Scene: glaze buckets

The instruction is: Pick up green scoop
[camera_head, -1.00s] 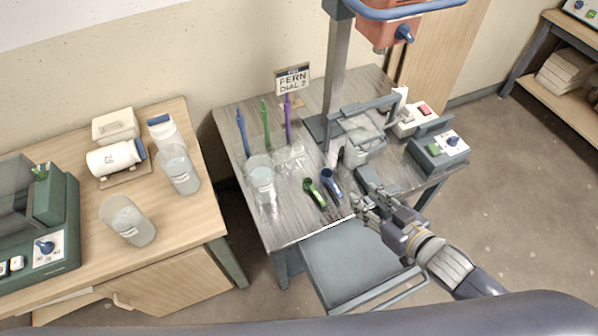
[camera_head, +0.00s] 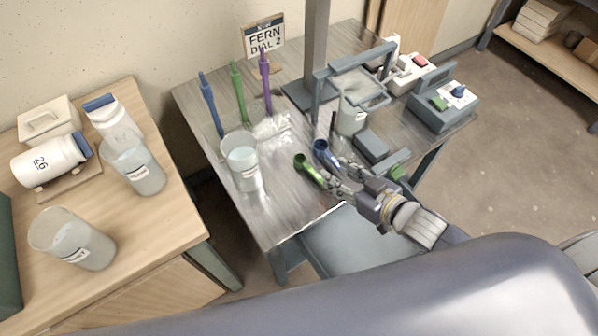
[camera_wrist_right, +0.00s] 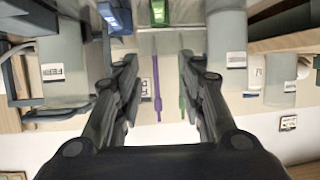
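The green scoop (camera_head: 308,169) lies on the grey metal table, its round cup toward the back left and its handle running toward my right gripper. The blue scoop (camera_head: 322,150) lies close on its right. My right gripper (camera_head: 341,177) is at the handle end of the green scoop, with its fingers apart. In the right wrist view the open fingers (camera_wrist_right: 158,58) have a clear gap. The green scoop (camera_wrist_right: 158,12) shows at the top edge, roughly in line with that gap, and the blue scoop (camera_wrist_right: 114,14) is left of it. My left gripper is out of view.
A clear cup (camera_head: 243,165) stands left of the scoops. Blue (camera_head: 210,105), green (camera_head: 238,92) and purple (camera_head: 266,82) sticks stand behind. A framed device with a bucket (camera_head: 351,118) and a control box (camera_head: 441,105) are to the right.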

